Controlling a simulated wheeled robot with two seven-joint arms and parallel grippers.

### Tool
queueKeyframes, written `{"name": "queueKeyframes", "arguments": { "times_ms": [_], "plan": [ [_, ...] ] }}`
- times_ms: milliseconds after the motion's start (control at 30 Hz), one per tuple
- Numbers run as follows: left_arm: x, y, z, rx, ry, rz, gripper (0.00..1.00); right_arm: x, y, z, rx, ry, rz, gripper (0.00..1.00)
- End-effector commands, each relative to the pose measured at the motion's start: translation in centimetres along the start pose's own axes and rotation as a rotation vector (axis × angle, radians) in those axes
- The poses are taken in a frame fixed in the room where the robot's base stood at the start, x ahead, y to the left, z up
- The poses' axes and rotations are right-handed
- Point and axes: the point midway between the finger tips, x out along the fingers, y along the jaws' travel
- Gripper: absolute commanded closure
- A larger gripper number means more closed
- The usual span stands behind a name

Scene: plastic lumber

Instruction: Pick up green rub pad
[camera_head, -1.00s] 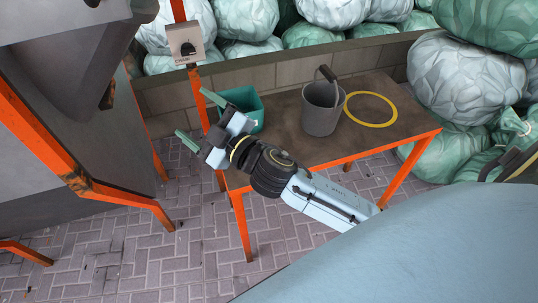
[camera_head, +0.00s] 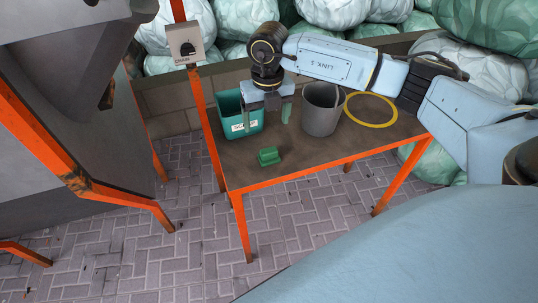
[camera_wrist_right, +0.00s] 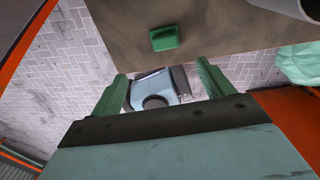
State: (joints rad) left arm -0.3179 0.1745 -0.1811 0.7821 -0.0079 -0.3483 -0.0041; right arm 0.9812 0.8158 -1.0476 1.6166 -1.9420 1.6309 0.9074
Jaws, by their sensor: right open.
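The green rub pad (camera_head: 268,156) is a small block lying on the brown top of the orange-framed table (camera_head: 310,160), near its left front part. It also shows in the right wrist view (camera_wrist_right: 164,37), beyond the fingertips. My right gripper (camera_head: 266,117) points down over the table, behind and above the pad in the head view. Its green fingers are apart with nothing between them, and it does not touch the pad. In the right wrist view the open fingers (camera_wrist_right: 162,76) frame part of my own base below. My left gripper is not in view.
A teal bin (camera_head: 228,108) with a label stands left of my right gripper. A grey bucket (camera_head: 320,112) stands to its right, close to the fingers, beside a yellow ring (camera_head: 371,109). Bagged bundles (camera_head: 335,12) are piled behind a low wall. The table's front is clear.

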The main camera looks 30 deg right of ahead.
Motion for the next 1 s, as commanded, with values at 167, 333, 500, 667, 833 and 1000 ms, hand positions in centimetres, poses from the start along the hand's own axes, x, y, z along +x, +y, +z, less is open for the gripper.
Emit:
{"name": "queueKeyframes", "arguments": {
  "times_ms": [167, 333, 500, 667, 833, 1000],
  "plan": [
    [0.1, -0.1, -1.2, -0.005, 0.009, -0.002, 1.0, 2.3, -0.9, 0.1, 0.013, 0.002, -0.035, 0.2],
    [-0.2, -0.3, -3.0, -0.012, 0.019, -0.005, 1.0, 5.7, -0.9, 0.1, 0.011, 0.002, -0.032, 0.2],
    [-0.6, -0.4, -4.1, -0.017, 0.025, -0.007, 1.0, 7.6, -0.9, 0.1, 0.01, 0.001, -0.03, 0.2],
    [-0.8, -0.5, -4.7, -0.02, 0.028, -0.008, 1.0, 8.6, -0.9, 0.1, 0.01, 0.001, -0.029, 0.2],
    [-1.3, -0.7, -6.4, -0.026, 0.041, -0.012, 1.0, 10.9, -1.0, 0.1, 0.01, 0.001, -0.029, 0.2],
    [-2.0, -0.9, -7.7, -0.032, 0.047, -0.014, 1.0, 12.8, -1.1, 0.1, 0.01, 0.001, -0.029, 0.2]
  ]
}}
